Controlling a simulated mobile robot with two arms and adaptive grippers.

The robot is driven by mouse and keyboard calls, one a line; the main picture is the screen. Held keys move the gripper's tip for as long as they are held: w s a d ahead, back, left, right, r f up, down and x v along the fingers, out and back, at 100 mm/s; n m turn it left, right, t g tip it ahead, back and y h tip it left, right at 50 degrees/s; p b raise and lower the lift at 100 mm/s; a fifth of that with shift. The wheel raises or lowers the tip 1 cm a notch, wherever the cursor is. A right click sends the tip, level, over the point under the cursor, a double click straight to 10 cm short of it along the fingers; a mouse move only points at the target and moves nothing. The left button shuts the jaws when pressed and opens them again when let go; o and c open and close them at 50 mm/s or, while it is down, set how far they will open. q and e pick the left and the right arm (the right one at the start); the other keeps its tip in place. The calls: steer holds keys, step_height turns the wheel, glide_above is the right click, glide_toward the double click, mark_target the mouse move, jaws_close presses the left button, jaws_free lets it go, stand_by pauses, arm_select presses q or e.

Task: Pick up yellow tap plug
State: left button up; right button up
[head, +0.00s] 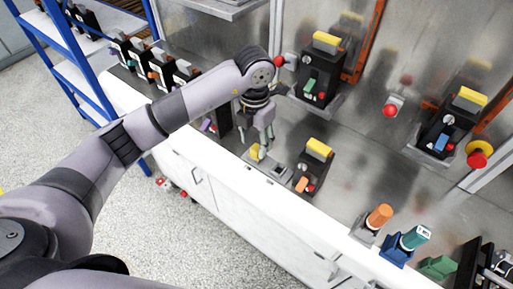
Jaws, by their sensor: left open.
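A small yellow plug (255,152), probably the yellow tap plug, stands low at a grey plate (280,172) near the front edge of the white counter. My left gripper (262,146) points down with its fingertips right at the plug, open. The fingers partly cover the plug, and I cannot tell whether they touch it. My right gripper is not in view.
A black device with a yellow top (319,149) stands close right of the plug. A taller black device (319,70) is behind. Orange (379,216) and teal (415,237) plugs stand at the front right. A red button (391,110) is on the metal back panel.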

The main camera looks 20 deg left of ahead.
mark_target(255, 149)
arm_select(q)
steer(key=shift+f+p, duration=0.55)
steer(key=shift+f, duration=1.3)
steer(key=shift+c, duration=0.6)
steer(key=shift+s, duration=0.1)
steer(key=c, duration=0.9)
